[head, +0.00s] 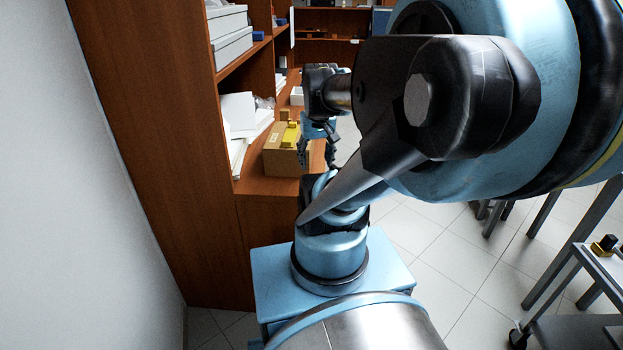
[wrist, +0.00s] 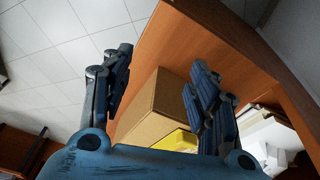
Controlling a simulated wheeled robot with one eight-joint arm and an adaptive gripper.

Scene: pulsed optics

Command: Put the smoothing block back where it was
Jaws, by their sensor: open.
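I cannot tell for sure which thing is the smoothing block. A yellow piece (head: 290,135) lies on top of a cardboard box (head: 280,160) on the wooden shelf, with a small tan block (head: 285,114) behind it. My gripper (head: 318,152) is just right of the box, partly hidden by my own arm. In the wrist view my gripper (wrist: 158,88) is open with nothing held. The box (wrist: 152,112) shows beyond and between its fingers, and part of the yellow piece (wrist: 175,141) shows low near the right finger.
White papers and folders (head: 238,122) stand left of the box on the shelf. The cabinet's tall side panel (head: 145,120) is at left. A table at the far right holds a small black and yellow object (head: 605,245). Tiled floor is open between them.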

